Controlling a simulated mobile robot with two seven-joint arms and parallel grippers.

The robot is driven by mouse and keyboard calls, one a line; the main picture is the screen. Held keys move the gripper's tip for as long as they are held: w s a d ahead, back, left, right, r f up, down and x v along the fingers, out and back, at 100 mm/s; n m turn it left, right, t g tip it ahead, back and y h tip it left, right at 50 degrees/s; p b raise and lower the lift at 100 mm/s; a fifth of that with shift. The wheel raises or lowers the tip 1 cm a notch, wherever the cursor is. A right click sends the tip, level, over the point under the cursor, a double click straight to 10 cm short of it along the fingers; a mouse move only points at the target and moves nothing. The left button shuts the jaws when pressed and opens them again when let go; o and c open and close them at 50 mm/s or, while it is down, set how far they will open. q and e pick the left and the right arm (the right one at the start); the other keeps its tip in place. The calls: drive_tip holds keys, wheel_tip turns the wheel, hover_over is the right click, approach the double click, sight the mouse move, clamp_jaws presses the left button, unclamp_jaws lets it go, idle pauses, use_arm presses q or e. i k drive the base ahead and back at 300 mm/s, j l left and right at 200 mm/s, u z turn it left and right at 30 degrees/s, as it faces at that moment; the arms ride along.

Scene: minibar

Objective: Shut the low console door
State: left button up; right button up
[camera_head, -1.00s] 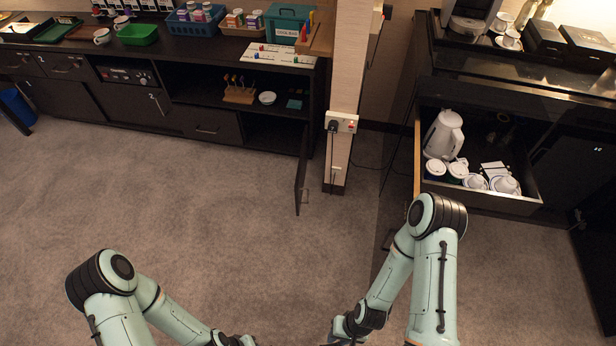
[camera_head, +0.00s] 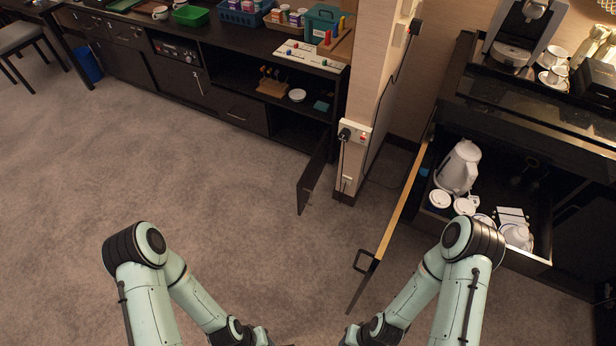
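The low console (camera_head: 240,75) is a long dark unit along the back wall. Its small dark door (camera_head: 313,176) stands open at the right end, swung out over the carpet, beside an open compartment (camera_head: 300,130). My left gripper (camera_head: 262,338) and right gripper (camera_head: 350,336) are low at the bottom edge, partly cut off, in front of the door and well apart from it. Their fingers are too hidden to tell whether they are open or shut.
A taller door (camera_head: 390,230) with a black handle stands open from the minibar cabinet at right. Beside it an open drawer (camera_head: 535,257) holds a white kettle (camera_head: 458,167) and cups. A pillar (camera_head: 371,90) with a socket separates the units. The carpet (camera_head: 190,175) at left is clear.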

sight(307, 183)
drive_tip(key=l, duration=0.3)
drive_tip(key=j, duration=0.35)
drive_tip(key=i+j, duration=0.15)
drive_tip(key=j, duration=0.5)
drive_tip(key=i+j, duration=0.2)
drive_tip(key=i, duration=0.4)
drive_tip(key=i+j+u, duration=0.1)
drive_tip(key=i, duration=0.45)
drive_tip(key=j, duration=0.05)
